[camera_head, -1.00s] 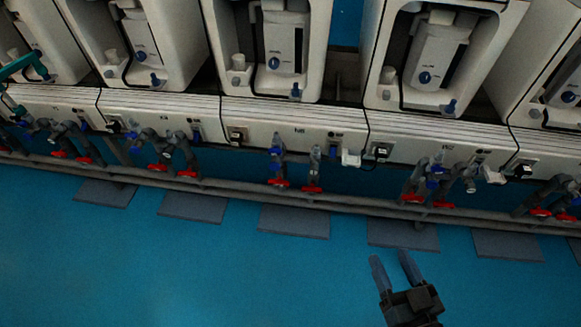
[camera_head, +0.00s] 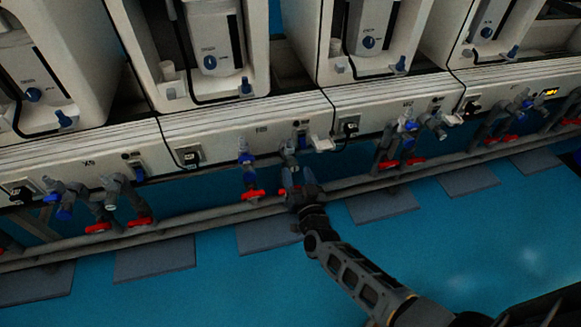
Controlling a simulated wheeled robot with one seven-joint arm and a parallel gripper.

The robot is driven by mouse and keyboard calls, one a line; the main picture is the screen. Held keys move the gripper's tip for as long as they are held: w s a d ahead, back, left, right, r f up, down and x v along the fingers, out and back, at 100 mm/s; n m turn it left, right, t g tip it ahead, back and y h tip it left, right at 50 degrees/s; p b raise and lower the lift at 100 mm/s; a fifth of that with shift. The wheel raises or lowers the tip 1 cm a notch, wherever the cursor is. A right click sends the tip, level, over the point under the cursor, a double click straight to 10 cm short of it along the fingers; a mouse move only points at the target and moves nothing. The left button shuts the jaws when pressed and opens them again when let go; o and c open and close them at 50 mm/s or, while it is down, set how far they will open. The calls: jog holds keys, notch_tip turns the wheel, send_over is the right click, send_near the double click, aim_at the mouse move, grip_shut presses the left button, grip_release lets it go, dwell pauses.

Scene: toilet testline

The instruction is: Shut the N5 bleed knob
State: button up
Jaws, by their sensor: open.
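The station labels on the white panels are too small to read surely, so I cannot tell which one is N5. In the head view my gripper (camera_head: 295,178) is at the right-hand pipe valve (camera_head: 288,155) of the middle station, below its panel. The gripper covers the lower part of that valve; whether it touches it is hidden. The fingers are small and blurred here, with nothing seen held between them. Just left of it stands another pipe with a blue knob (camera_head: 246,159) and a red handle (camera_head: 253,195). Which knob is the bleed knob is unclear.
A white panel row (camera_head: 225,138) runs across under tall white units (camera_head: 205,50). A grey pipe rail (camera_head: 200,222) runs below. Neighbouring valve groups with red handles (camera_head: 140,222) stand left and right (camera_head: 415,160). Dark floor plates (camera_head: 155,259) lie on clear blue floor.

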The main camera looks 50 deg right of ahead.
aim_at(295, 168)
jog(key=shift+b+x, duration=0.55)
jog(key=shift+x, duration=1.6)
jog(key=c, duration=1)
